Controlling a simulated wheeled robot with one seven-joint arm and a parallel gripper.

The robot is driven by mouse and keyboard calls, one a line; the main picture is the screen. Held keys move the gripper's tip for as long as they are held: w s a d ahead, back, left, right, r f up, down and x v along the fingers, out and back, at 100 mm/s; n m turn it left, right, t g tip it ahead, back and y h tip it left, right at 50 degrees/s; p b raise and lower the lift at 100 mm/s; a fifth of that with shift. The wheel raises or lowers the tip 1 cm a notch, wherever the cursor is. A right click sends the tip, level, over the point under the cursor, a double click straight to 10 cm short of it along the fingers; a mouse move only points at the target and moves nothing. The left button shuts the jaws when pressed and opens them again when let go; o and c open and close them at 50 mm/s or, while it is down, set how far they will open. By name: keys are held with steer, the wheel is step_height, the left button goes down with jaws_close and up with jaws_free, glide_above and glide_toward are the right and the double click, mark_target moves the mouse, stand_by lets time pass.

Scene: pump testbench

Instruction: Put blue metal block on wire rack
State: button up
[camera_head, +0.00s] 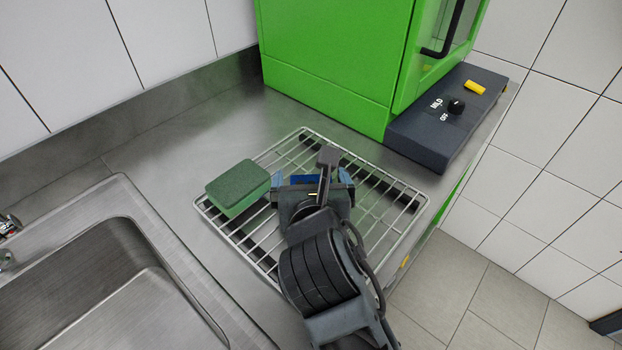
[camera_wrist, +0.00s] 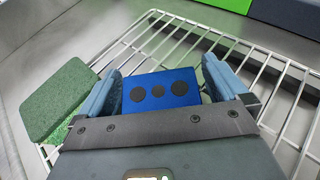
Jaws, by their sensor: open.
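The blue metal block (camera_wrist: 160,90) lies on the wire rack (camera_wrist: 185,37), with several dark round spots on its top face. In the head view only a small strip of the blue block (camera_head: 311,179) shows behind my gripper. My gripper (camera_head: 313,190) is over the rack. In the wrist view my gripper (camera_wrist: 162,92) has its two blue-grey fingers on either side of the block. A narrow gap shows at the block's right side; contact on the left is hard to tell. The wire rack (camera_head: 376,242) rests on the steel counter.
A green sponge (camera_head: 238,187) sits on the rack's left part, close to my gripper. A green machine (camera_head: 335,65) with a dark control panel (camera_head: 432,125) stands behind the rack. A sink (camera_head: 110,290) is at the lower left. The rack's right part is clear.

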steer(key=shift+s+r, duration=0.1)
steer(key=shift+r, duration=0.1)
steer(key=v, duration=1.2)
